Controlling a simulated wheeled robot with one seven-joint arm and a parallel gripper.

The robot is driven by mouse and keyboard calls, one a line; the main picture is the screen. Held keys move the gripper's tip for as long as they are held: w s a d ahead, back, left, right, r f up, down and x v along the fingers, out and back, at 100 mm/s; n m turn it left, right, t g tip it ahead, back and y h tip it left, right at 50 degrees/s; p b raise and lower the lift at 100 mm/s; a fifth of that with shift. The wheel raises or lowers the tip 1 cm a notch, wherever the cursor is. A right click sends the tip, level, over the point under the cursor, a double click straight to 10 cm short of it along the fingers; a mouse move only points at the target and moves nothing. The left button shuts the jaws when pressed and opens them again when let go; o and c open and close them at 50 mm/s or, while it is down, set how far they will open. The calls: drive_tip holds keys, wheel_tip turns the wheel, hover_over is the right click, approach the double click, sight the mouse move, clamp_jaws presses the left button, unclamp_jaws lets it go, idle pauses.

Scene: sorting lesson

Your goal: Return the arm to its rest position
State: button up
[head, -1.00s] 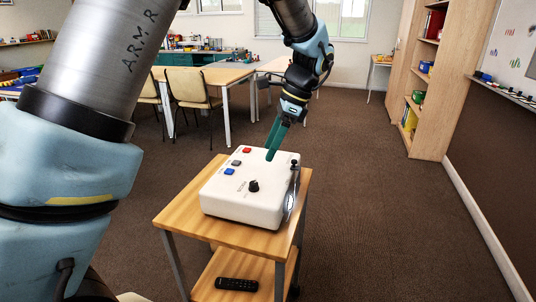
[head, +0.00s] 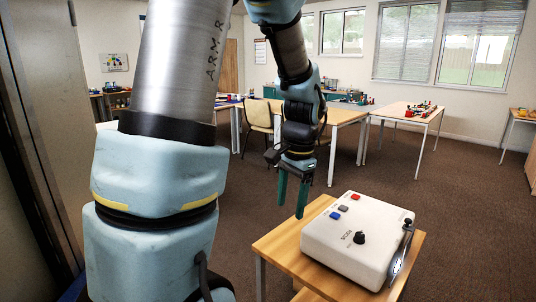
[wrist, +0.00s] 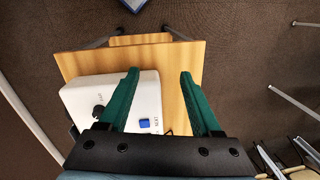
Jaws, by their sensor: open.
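My gripper (head: 291,196) hangs from my arm with its green fingers pointing down, just left of a white control box. The white control box (head: 330,250) lies on a small wooden cart (head: 274,243). It carries blue, grey and red buttons, a black knob and a small lever at its right side. In the wrist view the box (wrist: 75,98) is partly hidden behind the left finger.
Tables (head: 350,112) and a chair (head: 257,117) stand behind my arm. Another table (head: 410,112) with toys is at the back right. A grey metal door or cabinet (head: 45,130) is close on the left. The carpet right of the cart is clear.

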drive_tip(key=s+a+n, duration=0.2)
drive_tip(key=a+n, duration=0.2)
drive_tip(key=a, duration=0.2)
drive_tip(key=s+a+f+n+t+h, duration=0.1)
drive_tip(key=s+a+n, duration=0.2)
drive_tip(key=a+n, duration=0.2)
drive_tip(key=shift+s+a+f, duration=0.25)
drive_tip(key=shift+a+f, duration=0.05)
drive_tip(key=shift+a, duration=0.4)
idle(0.7)
